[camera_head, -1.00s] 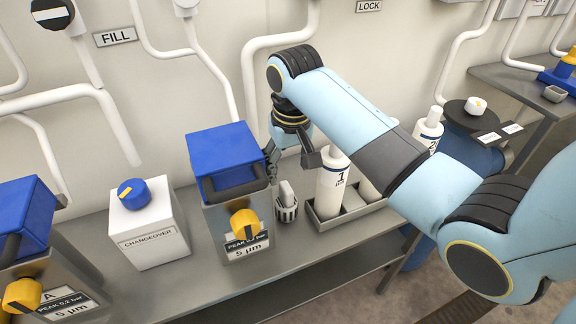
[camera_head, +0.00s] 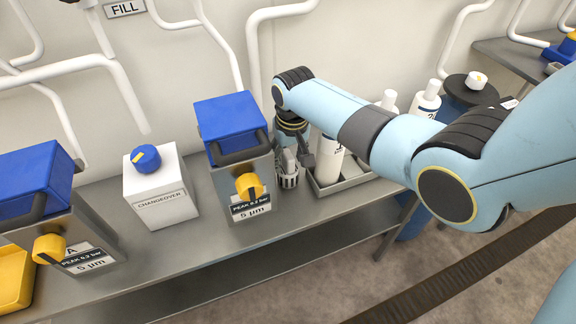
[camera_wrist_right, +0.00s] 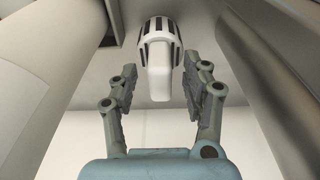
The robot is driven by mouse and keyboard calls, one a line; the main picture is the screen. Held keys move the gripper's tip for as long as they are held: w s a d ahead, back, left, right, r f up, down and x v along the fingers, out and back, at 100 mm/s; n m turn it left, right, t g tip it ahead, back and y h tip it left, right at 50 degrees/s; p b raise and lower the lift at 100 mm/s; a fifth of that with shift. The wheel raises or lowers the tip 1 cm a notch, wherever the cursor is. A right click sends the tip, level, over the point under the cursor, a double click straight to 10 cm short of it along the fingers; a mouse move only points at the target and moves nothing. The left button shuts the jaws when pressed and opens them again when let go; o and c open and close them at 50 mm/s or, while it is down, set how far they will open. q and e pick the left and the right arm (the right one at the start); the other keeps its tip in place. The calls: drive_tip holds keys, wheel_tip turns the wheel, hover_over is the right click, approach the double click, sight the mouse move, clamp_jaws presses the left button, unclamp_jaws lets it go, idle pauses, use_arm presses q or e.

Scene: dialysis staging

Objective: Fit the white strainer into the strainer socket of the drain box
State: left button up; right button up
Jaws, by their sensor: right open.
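The white strainer (camera_head: 289,181), a slotted basket with a plain white grip, stands on the grey bench between a blue-lidded metal housing and a bottle tray. My right gripper (camera_head: 295,158) reaches down over it, fingers around its upper part. In the right wrist view the strainer (camera_wrist_right: 160,45) lies between the two spread fingers of the right gripper (camera_wrist_right: 160,75), with gaps on both sides. The right gripper is open and does not hold it. I cannot make out the drain box or its socket in these views. My left gripper is not in view.
The blue-lidded housing (camera_head: 236,150) with a yellow knob stands close left of the strainer. The bottle tray (camera_head: 345,182) with white bottles is close right. A white changeover box (camera_head: 160,190) and another blue-lidded housing (camera_head: 40,205) stand further left. The bench front (camera_head: 190,240) is clear.

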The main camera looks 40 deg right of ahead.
drive_tip(key=shift+f, duration=0.3)
drive_tip(key=shift+r, duration=0.1)
clamp_jaws()
